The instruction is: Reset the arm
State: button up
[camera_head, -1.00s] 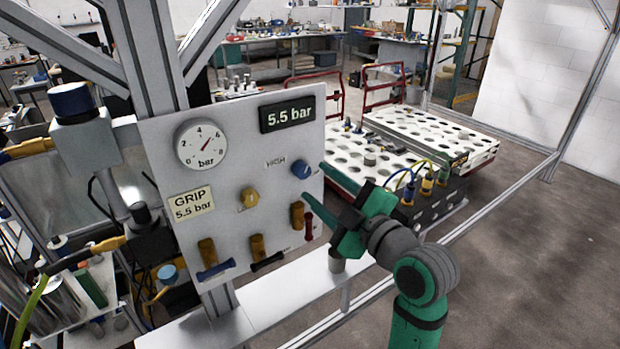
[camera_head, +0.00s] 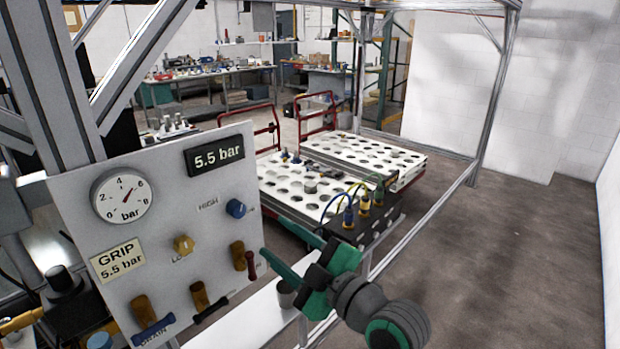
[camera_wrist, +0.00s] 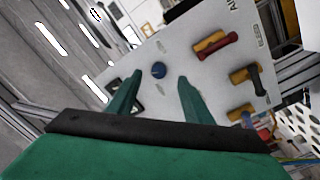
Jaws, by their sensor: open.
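My gripper (camera_head: 272,234) is open and empty, in front of the right edge of a grey control panel (camera_head: 150,240). In the wrist view its fingertips (camera_wrist: 160,77) are spread, with the blue HIGH knob (camera_wrist: 159,70) showing between them. In the head view that blue knob (camera_head: 235,208) stands left of and above the fingers, apart from them. The lower finger's tip shows close to the red valve handle (camera_head: 251,264); I cannot tell whether they touch.
The panel carries a gauge (camera_head: 123,195), a 5.5 bar display (camera_head: 215,156), a yellow knob (camera_head: 183,245), and blue (camera_head: 153,332) and black (camera_head: 210,309) handles. A white perforated table (camera_head: 365,153) stands behind, past a frame rail (camera_head: 440,202). Open floor (camera_head: 530,260) lies right.

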jog(key=s+d+f+m+t+h, duration=0.2)
jog(key=s+f+m+h, duration=0.15)
jog(key=f+m, duration=0.45)
jog(key=s+d+f+m+t+h, duration=0.1)
jog(key=s+d+f+m+h, duration=0.2)
jog(key=f, duration=0.9)
jog(key=s+d+f+m+t+h, duration=0.1)
jog(key=s+f+m+t+h, duration=0.1)
jog(key=f+m+h, duration=0.5)
jog(key=s+d+f+m+g, duration=0.1)
jog(key=s+d+f, duration=0.1)
jog(key=s+f, duration=0.4)
jog(key=s+d+f+m, duration=0.1)
jog(key=s+f, duration=0.3)
jog(key=s, duration=0.5)
jog(key=s+r, duration=0.1)
jog(key=s, duration=1.3)
jog(key=shift+d+n+g, duration=0.3)
jog(key=shift+r, duration=0.1)
